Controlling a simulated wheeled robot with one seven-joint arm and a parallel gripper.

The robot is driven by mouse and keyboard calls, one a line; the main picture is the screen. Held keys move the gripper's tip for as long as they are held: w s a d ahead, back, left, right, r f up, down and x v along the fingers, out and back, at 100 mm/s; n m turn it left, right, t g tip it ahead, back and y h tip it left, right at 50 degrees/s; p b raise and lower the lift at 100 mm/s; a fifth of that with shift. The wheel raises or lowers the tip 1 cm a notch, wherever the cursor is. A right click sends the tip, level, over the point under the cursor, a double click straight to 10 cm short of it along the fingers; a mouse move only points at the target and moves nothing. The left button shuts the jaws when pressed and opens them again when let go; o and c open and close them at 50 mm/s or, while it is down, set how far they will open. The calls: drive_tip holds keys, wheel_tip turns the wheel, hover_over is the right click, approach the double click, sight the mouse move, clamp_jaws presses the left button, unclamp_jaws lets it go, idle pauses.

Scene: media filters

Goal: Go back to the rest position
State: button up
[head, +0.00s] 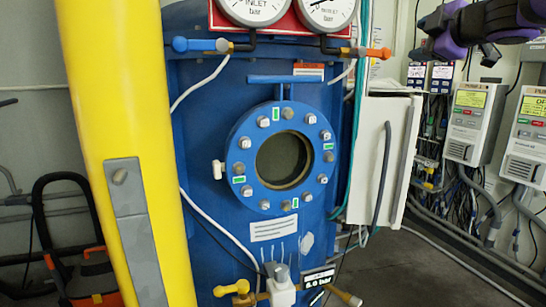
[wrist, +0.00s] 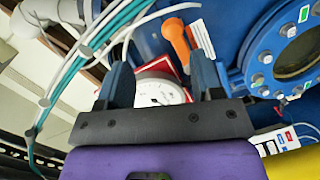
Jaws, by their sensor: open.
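My gripper (wrist: 160,63) shows in the wrist view with its two dark fingers spread apart and nothing held between them. Behind the gap is part of a round white gauge (wrist: 158,92) on a red panel; the fingers and palm hide some of it. The orange valve handle (wrist: 178,42) appears just above the gap, near the right finger. In the head view, purple and dark parts of my arm (head: 443,24) reach in at the top right, to the right of the blue filter tank (head: 215,130). I cannot clearly make out the fingers there.
A thick yellow post (head: 125,110) stands in front of the tank at left. The tank has a round bolted window (head: 284,160), a blue valve handle (head: 200,45) and two gauges at its top. Grey control boxes (head: 474,120) with cables line the right wall. Floor is bare at lower right.

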drive_tip(key=s+a+f+m+g+h, duration=0.1)
drive_tip(key=s+f+m+g, duration=0.4)
drive_tip(key=s+f, duration=0.8)
drive_tip(key=s+a+f+m+g+h, duration=0.1)
drive_tip(key=s+a+f+m+g, duration=0.2)
drive_tip(key=s+f+m+g, duration=0.3)
drive_tip(key=s+f+m, duration=0.5)
drive_tip(key=s+f, duration=0.1)
drive_tip(key=s, duration=0.4)
drive_tip(key=shift+a+f+h, duration=0.15)
drive_tip(key=shift+f+h, duration=0.25)
drive_tip(key=shift+w, duration=0.1)
